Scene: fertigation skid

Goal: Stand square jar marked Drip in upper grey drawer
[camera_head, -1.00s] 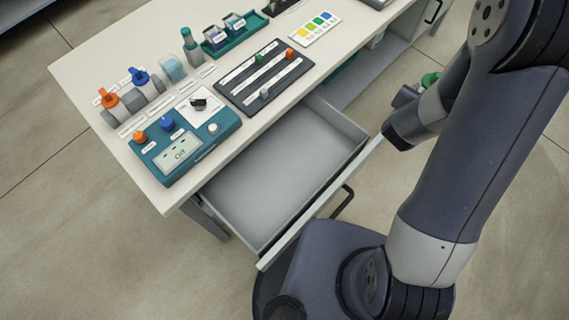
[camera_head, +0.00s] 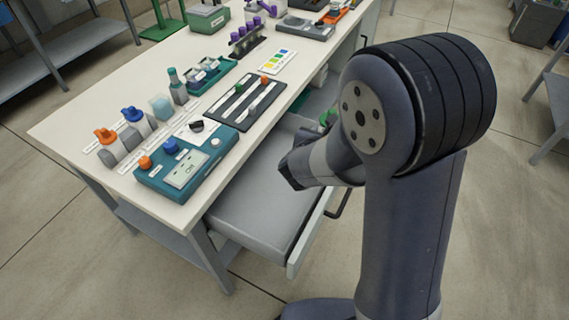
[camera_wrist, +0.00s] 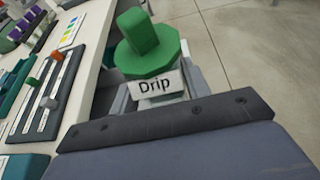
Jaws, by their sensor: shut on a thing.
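The jar marked Drip (camera_wrist: 157,84) has a green lid with a tall green grip, and its label faces the wrist camera. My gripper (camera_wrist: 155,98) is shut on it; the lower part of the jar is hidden. In the head view, only its green lid (camera_head: 327,117) shows clearly, beyond my wrist. The open grey drawer (camera_head: 262,205) juts out from under the worktop and its visible floor is bare. My forearm and wrist hang over its far end and hide that part. The jar appears near that far end, above drawer height; its exact place over it is unclear.
The white worktop (camera_head: 75,125) holds a teal control box (camera_head: 185,168), a dark slider board (camera_head: 247,101), bottles with orange and blue caps, a teal tray (camera_head: 208,80) and a purple-capped rack (camera_head: 246,42). The drawer's black handle (camera_head: 340,205) sticks out in front.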

